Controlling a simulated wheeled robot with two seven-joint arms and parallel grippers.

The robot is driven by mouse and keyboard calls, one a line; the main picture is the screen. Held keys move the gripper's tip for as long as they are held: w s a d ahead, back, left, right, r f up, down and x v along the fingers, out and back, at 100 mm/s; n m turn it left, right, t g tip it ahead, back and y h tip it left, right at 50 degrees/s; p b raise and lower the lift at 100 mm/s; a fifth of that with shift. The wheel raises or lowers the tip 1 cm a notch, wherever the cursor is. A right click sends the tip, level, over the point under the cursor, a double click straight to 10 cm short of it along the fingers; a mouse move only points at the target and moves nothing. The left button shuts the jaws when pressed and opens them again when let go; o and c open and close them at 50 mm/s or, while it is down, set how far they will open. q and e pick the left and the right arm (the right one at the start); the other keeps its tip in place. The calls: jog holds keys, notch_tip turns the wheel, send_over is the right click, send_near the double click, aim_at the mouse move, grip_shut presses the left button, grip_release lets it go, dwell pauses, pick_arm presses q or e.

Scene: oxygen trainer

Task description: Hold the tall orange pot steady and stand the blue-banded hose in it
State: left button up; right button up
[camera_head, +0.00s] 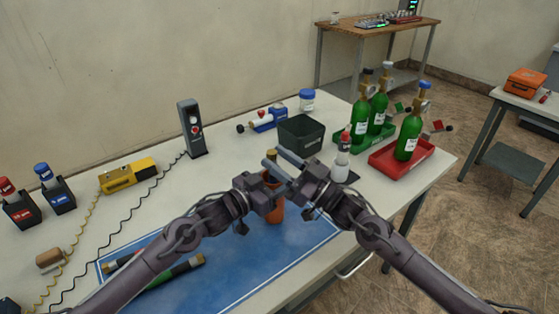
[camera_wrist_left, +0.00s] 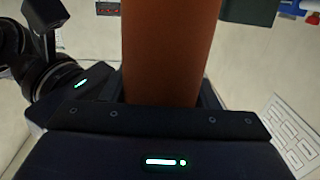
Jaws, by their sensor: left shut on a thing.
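The tall orange pot (camera_head: 276,212) stands upright over the blue mat and also shows large in the left wrist view (camera_wrist_left: 172,50). My left gripper (camera_head: 270,199) is shut around the pot's side. My right gripper (camera_head: 272,156) is just above the pot's mouth, its two grey fingers apart. A dark rod end with a tan part (camera_head: 271,154), probably a hose, rises between these fingertips. I see no blue band on it, and its lower part is hidden. I cannot tell whether the right fingers press on it.
A green-banded hose (camera_head: 178,271) lies on the blue mat (camera_head: 225,277), with another hose end (camera_head: 120,263) beside it. A dark green bin (camera_head: 301,135), a white bottle (camera_head: 342,160) and a red tray (camera_head: 385,163) with a green cylinder stand beyond my grippers. The mat's right part is clear.

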jog(key=shift+f, duration=0.1)
jog(key=v, duration=1.2)
dwell(0.4)
pick_arm(q)
jog(key=o, duration=1.1)
